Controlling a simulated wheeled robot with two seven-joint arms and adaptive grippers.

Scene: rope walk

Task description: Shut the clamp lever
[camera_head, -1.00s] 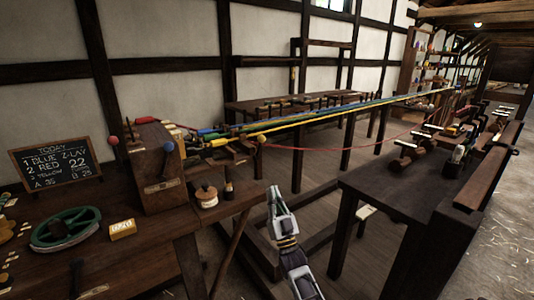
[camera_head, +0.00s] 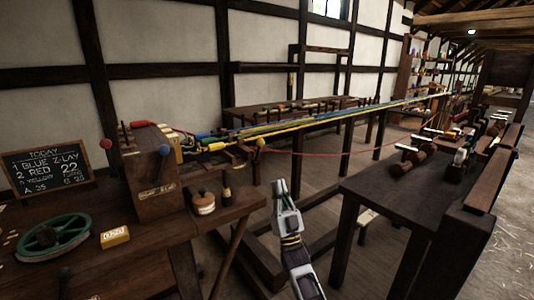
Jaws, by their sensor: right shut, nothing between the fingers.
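Several ball-topped levers show around the dark wooden box (camera_head: 155,195) on the left bench: a red-knobbed one (camera_head: 106,144), a blue-knobbed one (camera_head: 165,150) and a yellow-knobbed one (camera_head: 261,142) further right, by the strands. I cannot tell for sure which is the clamp lever. Blue, green and yellow strands (camera_head: 330,115) run from the box's far side toward the back right. My right gripper (camera_head: 279,184) is shut and empty, pointing up in the gap between the benches, below and apart from the yellow knob. My left gripper is not in view.
The left bench (camera_head: 130,262) holds a green wheel (camera_head: 52,237), a yellow block (camera_head: 115,237), a spool (camera_head: 204,203) and a chalkboard (camera_head: 47,172). A dark right bench (camera_head: 385,195) carries wooden tools. A red cord (camera_head: 340,153) sags across the gap.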

